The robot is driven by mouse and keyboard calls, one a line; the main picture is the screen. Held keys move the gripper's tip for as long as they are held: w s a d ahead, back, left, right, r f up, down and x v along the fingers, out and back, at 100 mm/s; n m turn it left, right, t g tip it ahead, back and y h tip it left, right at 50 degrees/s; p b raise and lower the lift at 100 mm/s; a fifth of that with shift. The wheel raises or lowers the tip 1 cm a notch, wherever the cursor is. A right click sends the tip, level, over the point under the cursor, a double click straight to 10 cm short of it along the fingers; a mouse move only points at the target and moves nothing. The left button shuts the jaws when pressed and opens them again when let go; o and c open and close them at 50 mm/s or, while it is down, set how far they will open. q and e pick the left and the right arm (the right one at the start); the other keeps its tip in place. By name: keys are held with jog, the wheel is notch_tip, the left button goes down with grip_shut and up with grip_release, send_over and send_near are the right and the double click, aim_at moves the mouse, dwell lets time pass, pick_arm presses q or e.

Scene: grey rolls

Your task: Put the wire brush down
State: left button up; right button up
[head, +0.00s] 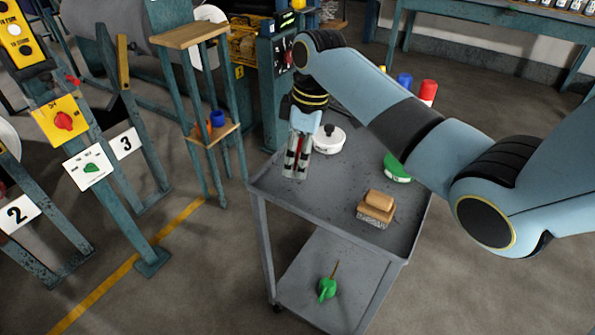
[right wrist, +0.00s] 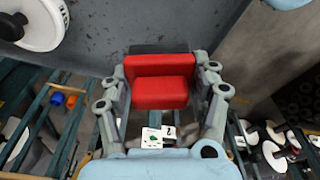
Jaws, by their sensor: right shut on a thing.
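My right gripper (head: 294,172) points down over the left back part of the grey cart's top tray (head: 310,190). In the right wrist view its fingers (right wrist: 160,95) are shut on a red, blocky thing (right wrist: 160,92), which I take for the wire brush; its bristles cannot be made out. In the head view only narrow red strips show between the fingers. It seems to be just above the tray; whether it touches is unclear. My left gripper is not in view.
On the tray are a white round thing with a black knob (head: 328,139), a green round thing (head: 398,170) and a tan wood-topped block (head: 377,205). The tray's front left is bare. A green thing (head: 327,289) lies on the lower shelf. A tall stand (head: 205,130) is left.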

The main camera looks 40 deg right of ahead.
jog(key=shift+w+f, duration=0.1)
jog(key=shift+f, duration=0.2)
notch_tip(320, 180, down, 3)
jog(key=shift+f+b, duration=0.2)
jog(key=shift+b, duration=0.1)
jog(key=shift+f, duration=0.15)
jog(key=o, duration=1)
